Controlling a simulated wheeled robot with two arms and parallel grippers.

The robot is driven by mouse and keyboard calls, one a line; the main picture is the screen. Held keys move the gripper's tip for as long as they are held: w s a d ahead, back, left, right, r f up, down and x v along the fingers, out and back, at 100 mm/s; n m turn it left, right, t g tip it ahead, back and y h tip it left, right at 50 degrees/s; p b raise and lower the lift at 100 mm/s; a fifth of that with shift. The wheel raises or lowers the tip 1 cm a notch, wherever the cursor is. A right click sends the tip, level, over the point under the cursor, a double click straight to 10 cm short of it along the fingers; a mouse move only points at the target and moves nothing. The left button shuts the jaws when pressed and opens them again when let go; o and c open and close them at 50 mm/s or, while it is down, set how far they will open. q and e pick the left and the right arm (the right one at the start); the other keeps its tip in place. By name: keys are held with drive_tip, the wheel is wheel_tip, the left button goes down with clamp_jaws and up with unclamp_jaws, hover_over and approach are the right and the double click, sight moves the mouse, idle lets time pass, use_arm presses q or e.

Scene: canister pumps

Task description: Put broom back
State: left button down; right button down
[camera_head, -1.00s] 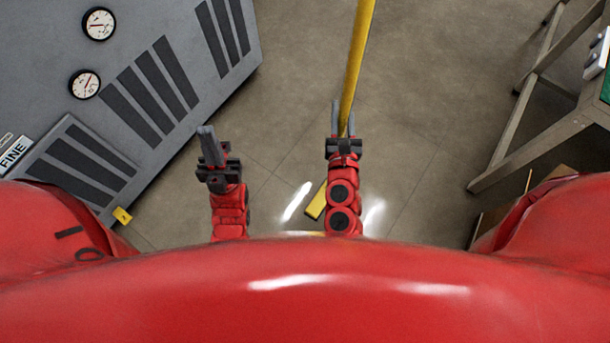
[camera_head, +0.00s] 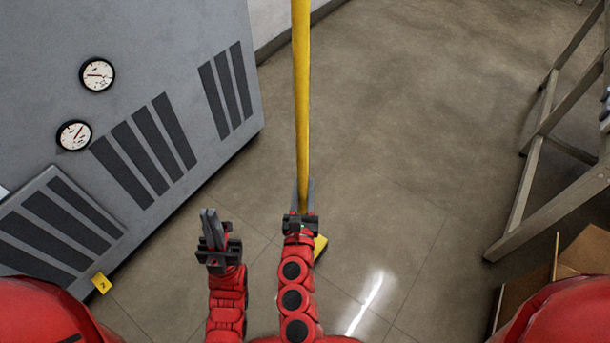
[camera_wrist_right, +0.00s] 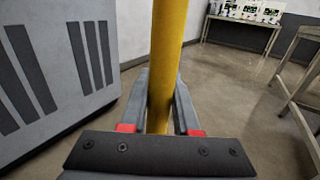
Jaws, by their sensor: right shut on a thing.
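The broom's yellow handle (camera_head: 301,95) stands nearly upright in the head view and runs out of the top of the picture. My right gripper (camera_head: 303,195) is shut around its lower visible part. The handle also fills the middle of the right wrist view (camera_wrist_right: 167,60), between the two grey fingers (camera_wrist_right: 161,103). A yellow piece (camera_head: 320,246) shows low behind the right gripper and looks like the broom's head, mostly hidden by my arm. My left gripper (camera_head: 210,226) is empty, left of the broom, with its fingers close together.
A grey machine cabinet (camera_head: 160,60) with gauges and dark vents stands at the left. A workbench frame (camera_head: 530,190) and a cardboard box (camera_head: 580,255) are at the right. A far table (camera_wrist_right: 243,22) shows in the right wrist view. Floor between is clear.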

drive_tip(key=w+f, duration=0.4)
drive_tip(key=w, duration=0.5)
drive_tip(key=shift+w+d, duration=0.15)
drive_tip(key=shift+d, duration=0.05)
drive_tip(key=shift+f, duration=0.1)
drive_tip(key=shift+f+b, duration=0.1)
drive_tip(key=shift+b, duration=0.3)
drive_tip(key=c, duration=0.7)
unclamp_jaws()
drive_tip(key=shift+o, duration=0.2)
